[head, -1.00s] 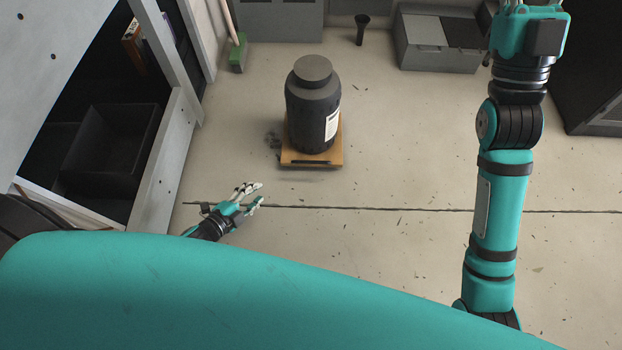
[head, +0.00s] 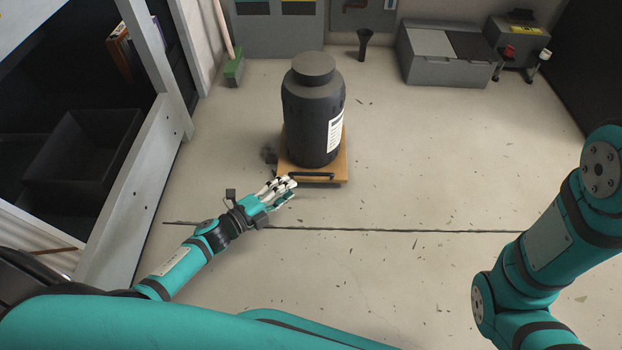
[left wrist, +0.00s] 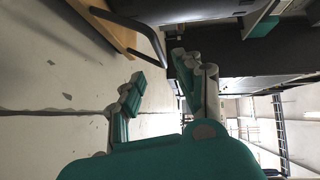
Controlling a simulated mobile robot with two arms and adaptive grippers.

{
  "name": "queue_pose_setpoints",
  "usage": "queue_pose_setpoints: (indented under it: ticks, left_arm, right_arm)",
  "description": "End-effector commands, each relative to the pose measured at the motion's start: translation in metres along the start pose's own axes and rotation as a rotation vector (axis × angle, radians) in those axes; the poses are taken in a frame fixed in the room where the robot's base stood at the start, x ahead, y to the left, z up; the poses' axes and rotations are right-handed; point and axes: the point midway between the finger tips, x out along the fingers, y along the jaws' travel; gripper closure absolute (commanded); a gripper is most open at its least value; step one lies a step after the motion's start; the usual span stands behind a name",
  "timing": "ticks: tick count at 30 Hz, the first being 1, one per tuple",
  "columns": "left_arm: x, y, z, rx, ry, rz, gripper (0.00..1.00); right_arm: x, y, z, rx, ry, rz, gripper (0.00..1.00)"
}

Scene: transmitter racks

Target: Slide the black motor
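The black motor (head: 312,110) is a dark upright cylinder with a narrower cap and a white label. It stands on a wooden base (head: 341,168) with a dark handle bar (head: 313,176) along its front edge. My left gripper (head: 288,187) is just in front of the base's left front corner, by the handle. In the left wrist view, the handle (left wrist: 135,33), the base (left wrist: 108,30) and the motor (left wrist: 185,8) are ahead of my left gripper (left wrist: 162,85). Its fingers are spread with nothing between them. My right gripper is outside the views.
A shelf rack with a dark bin (head: 82,150) stands at left. A green broom (head: 233,70) leans near the back. Grey boxes (head: 450,55) stand at back right. The floor right of the motor is clear.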

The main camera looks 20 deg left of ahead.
Motion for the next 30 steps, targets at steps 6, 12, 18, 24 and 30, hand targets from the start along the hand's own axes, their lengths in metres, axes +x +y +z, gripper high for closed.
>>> queue_pose_setpoints:
  ticks: [6,12,18,24,30]
  left_arm:
    - [0.05,0.004,0.001,0.002,0.001,-0.003,0.66]
    - [0.081,0.003,0.001,0.001,0.001,-0.001,0.66]
    - [0.094,0.001,0.0,-0.001,-0.001,0.001,0.66]
    - [0.095,0.001,0.0,-0.001,-0.001,0.001,0.66]
    - [0.095,0.001,0.0,-0.001,-0.001,0.001,0.81]
  right_arm:
    - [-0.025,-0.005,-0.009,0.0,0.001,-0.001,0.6]
    - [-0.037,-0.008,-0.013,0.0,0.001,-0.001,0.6]
    - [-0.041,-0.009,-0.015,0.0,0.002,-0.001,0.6]
    - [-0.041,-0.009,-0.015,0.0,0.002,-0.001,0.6]
    - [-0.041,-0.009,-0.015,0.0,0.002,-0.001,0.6]
